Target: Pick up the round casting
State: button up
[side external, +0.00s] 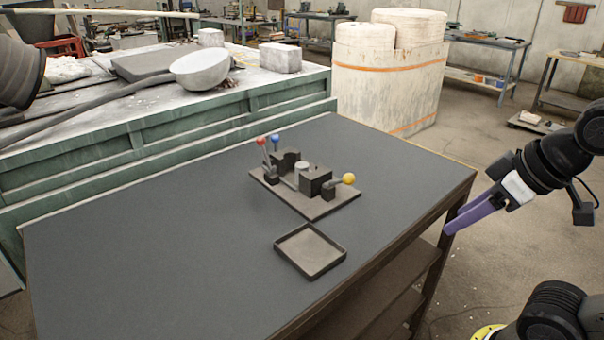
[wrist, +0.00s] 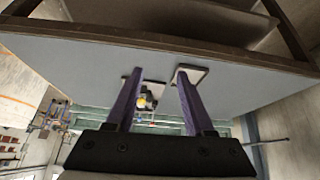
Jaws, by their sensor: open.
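A small grey round piece (side external: 302,166), which looks like the round casting, sits among the black blocks of a fixture (side external: 318,206) on the dark table. The fixture has red, blue and yellow lever knobs. My gripper (side external: 450,226) has purple fingers, open and empty, at the right of the table's edge, well apart from the fixture. In the wrist view the open fingers (wrist: 159,72) point towards the table, with the fixture's yellow knob (wrist: 142,102) showing between them. The casting cannot be made out in that view.
A shallow square tray (side external: 310,251) lies empty in front of the fixture. The table top (side external: 150,240) is otherwise clear. Behind it, a green-sided bed (side external: 180,130) holds a long-handled ladle (side external: 201,68) and pale blocks (side external: 280,57).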

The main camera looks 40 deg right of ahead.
jog(key=w+r, duration=0.9)
jog(key=w, duration=0.1)
jog(key=n, duration=0.1)
send_over(304, 165)
jog(key=s, duration=0.7)
notch_tip(304, 165, down, 4)
jog(key=shift+g, duration=0.9)
jog(key=x, duration=1.3)
jog(key=shift+w+d+f, duration=0.15)
jog(key=shift+d, duration=0.15)
jog(key=shift+a+x, duration=0.1)
jog(key=shift+x, duration=1.4)
jog(key=shift+a+x, duration=0.15)
jog(key=shift+x, duration=1.35)
jog(key=shift+w, duration=0.15)
grip_shut()
